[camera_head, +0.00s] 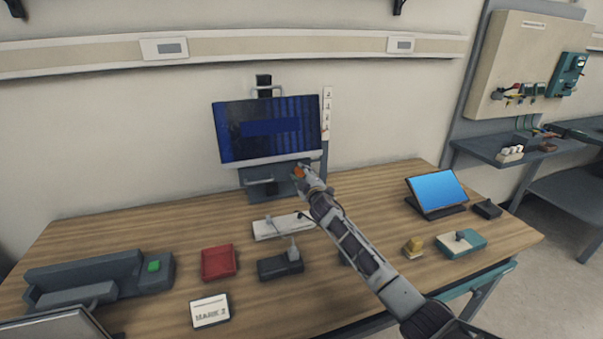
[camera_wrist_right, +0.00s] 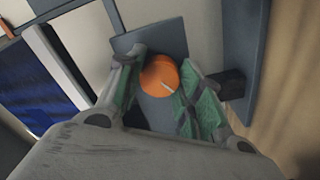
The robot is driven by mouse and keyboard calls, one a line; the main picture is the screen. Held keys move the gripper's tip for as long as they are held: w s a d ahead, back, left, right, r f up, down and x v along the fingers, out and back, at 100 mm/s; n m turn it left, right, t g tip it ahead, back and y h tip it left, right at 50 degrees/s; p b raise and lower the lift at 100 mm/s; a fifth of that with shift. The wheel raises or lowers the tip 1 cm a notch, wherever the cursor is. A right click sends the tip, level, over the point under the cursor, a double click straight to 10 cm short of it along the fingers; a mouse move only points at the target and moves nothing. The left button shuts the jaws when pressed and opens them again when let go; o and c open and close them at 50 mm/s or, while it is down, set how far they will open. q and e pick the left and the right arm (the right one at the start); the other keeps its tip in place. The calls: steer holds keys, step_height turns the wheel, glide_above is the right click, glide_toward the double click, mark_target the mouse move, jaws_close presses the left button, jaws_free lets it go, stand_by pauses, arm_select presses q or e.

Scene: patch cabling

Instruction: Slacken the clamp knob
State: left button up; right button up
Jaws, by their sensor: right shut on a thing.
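The clamp knob (camera_wrist_right: 160,77) is a round orange knob with a pale pointer line, on a grey plate below the monitor (camera_head: 267,128). In the head view the knob (camera_head: 299,172) is a small orange spot at the tip of my right arm. My right gripper (camera_wrist_right: 162,88) is shut on the knob, with a green-padded finger on each side of it. In the head view the right gripper (camera_head: 306,180) reaches the monitor stand and partly hides the knob. My left gripper is not in view.
A red tray (camera_head: 218,262), a dark block with a post (camera_head: 280,266), and a "MARK 2" card (camera_head: 210,311) are on the wooden table. A tablet (camera_head: 437,191) and a teal box (camera_head: 461,243) stand at the right. The table's left back is clear.

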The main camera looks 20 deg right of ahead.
steer(key=n+p, duration=0.1)
steer(key=n, duration=0.3)
steer(key=shift+n, duration=0.3)
steer(key=n+p, duration=0.2)
steer(key=n, duration=0.4)
steer(key=n+p, duration=0.1)
steer(key=n, duration=0.2)
steer(key=n+p, duration=0.1)
steer(key=n, duration=0.2)
steer(key=shift+n+p, duration=0.65)
steer(key=shift+n, duration=0.55)
steer(key=shift+n+p, duration=0.5)
steer(key=shift+n, duration=0.8)
steer(key=o, duration=1)
steer(key=shift+o, duration=0.2)
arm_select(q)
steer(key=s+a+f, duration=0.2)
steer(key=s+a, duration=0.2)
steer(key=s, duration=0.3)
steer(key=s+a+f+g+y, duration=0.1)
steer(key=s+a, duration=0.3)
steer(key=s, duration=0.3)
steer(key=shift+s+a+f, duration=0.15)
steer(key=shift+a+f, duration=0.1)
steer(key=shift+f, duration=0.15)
arm_select(e)
steer(key=shift+s, duration=0.15)
steer(key=shift+s, duration=0.1)
